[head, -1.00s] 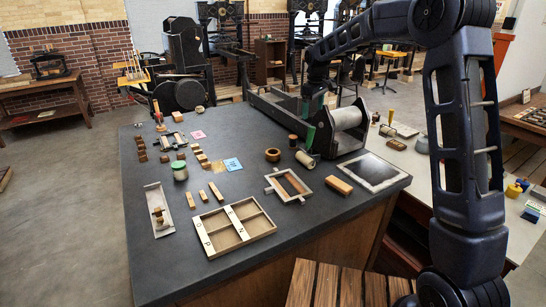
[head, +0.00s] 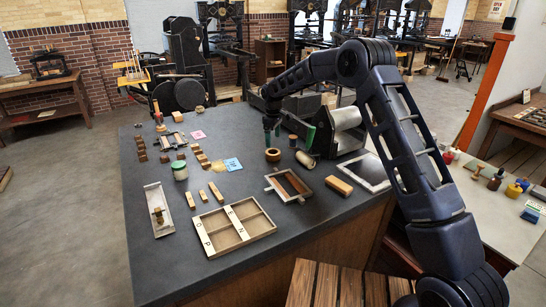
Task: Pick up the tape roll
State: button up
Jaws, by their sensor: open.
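The tape roll (head: 273,155) is a small brown ring lying flat on the dark tabletop, right of the blue card. My gripper (head: 271,141) points down just above the roll, at the end of my arm reaching in from the right. The fingers are small in this view; they look apart, with nothing visible held between them. Whether they touch the roll cannot be seen.
The dark table (head: 160,270) also holds a blue card (head: 233,164), a divided wooden tray (head: 236,228), a small frame (head: 289,186), a wooden block (head: 338,186) and a roller (head: 306,159). A lidded jar (head: 180,171) stands left. The press cylinder (head: 346,118) rises behind right.

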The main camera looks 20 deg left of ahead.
aim_at(273, 152)
notch_tip(273, 152, down, 8)
jog(key=shift+s+f, duration=0.1)
jog(key=shift+s, duration=0.05)
jog(key=c, duration=1.1)
